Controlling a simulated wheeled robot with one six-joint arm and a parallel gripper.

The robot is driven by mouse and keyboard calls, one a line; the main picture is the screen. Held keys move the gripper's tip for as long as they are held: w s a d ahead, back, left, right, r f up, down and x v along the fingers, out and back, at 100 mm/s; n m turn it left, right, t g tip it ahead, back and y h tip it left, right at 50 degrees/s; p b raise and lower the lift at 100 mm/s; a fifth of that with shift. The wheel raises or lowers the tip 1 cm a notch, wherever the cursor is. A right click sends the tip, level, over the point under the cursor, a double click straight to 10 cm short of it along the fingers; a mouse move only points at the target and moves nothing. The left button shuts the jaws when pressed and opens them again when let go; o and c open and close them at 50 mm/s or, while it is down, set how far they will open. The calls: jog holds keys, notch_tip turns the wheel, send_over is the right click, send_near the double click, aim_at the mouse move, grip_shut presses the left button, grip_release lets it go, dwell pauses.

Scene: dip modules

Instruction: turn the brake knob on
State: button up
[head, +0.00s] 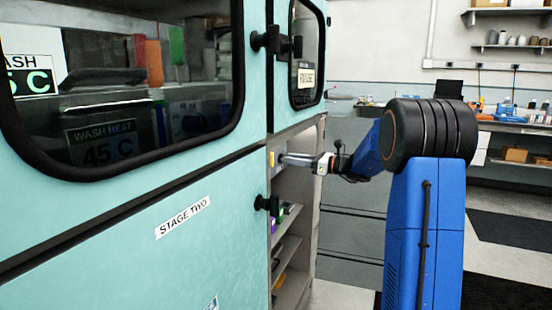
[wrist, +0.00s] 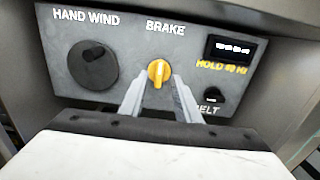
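The yellow brake knob (wrist: 159,73) is on a grey panel under the word BRAKE in the wrist view. Its pointer ridge stands roughly upright. My gripper (wrist: 159,82) is in front of it, with one finger on each side of the knob and some gap showing between the fingers and the knob. Whether the fingertips reach past the knob's face is hard to tell. In the head view my gripper (head: 284,158) reaches to the left into the recess at the cabinet's edge.
A black hand wind knob (wrist: 93,66) is left of the brake knob. A small display (wrist: 234,48) and a black belt knob (wrist: 214,94) are to its right. In the head view the teal cabinet (head: 130,220) has black latches (head: 268,204) beside the recess.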

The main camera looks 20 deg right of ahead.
aim_at(273, 156)
jog(key=x, duration=0.7)
jog(key=shift+f, duration=0.1)
grip_shut()
